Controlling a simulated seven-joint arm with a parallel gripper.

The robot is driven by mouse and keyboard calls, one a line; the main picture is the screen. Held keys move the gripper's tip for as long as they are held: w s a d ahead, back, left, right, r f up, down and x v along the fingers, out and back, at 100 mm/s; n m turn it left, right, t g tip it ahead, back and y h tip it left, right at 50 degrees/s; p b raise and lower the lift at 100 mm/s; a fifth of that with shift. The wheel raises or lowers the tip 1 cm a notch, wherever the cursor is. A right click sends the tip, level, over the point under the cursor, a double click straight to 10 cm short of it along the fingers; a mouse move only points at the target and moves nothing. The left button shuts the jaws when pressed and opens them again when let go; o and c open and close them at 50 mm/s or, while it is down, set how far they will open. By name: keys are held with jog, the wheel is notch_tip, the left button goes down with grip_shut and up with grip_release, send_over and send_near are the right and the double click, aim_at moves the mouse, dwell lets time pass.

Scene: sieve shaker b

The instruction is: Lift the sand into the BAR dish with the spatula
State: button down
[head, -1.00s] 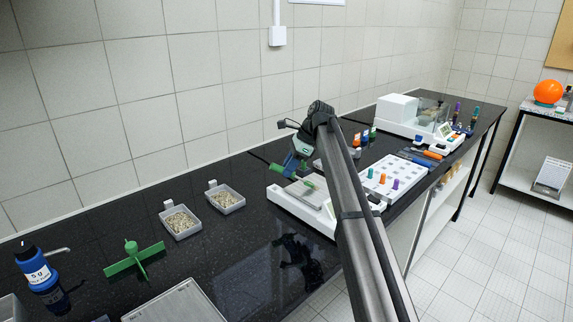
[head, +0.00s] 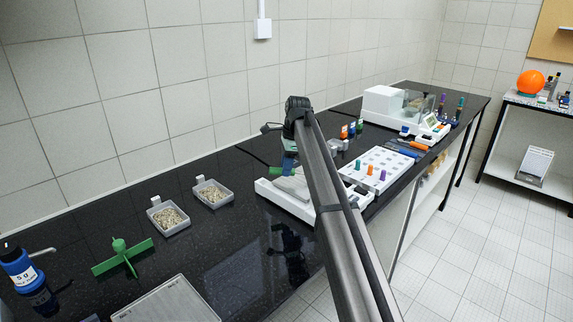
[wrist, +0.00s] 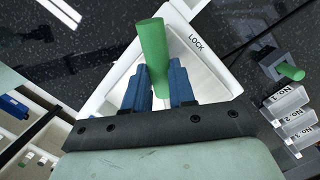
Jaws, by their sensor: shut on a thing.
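In the wrist view, the blue fingers of my gripper (wrist: 160,85) are shut on an upright-looking green handle (wrist: 152,50). What is at its lower end is hidden, so I cannot tell whether it is the spatula. In the head view my gripper (head: 289,165) is over a white device (head: 285,200) with a grey plate. The wrist view shows the word LOCK on this device (wrist: 190,45). Two grey dishes, the nearer (head: 168,217) and the farther (head: 213,193), hold beige grains. Their tags are unreadable, so I cannot tell which dish is BAR.
A green cross-shaped piece (head: 122,257), a blue bottle (head: 27,280) and a grey tray (head: 165,303) are at the front left. A white tray with coloured pegs (head: 375,168) and a balance (head: 405,113) lie to the right.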

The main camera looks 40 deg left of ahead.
jog(key=shift+s+a+f+t, duration=0.15)
jog(key=shift+s+f+t, duration=0.05)
jog(key=shift+t, duration=0.1)
jog(key=shift+r+t+h, duration=0.1)
jog(key=shift+t+h, duration=0.2)
jog(key=shift+h, duration=0.1)
jog(key=shift+s+a+r+t+h, duration=0.2)
jog(key=shift+s+a+r, duration=0.15)
jog(key=shift+r, duration=0.2)
jog(key=shift+s+a+r+t+h, duration=0.2)
jog(key=shift+s+r, duration=0.15)
jog(key=shift+r, duration=0.2)
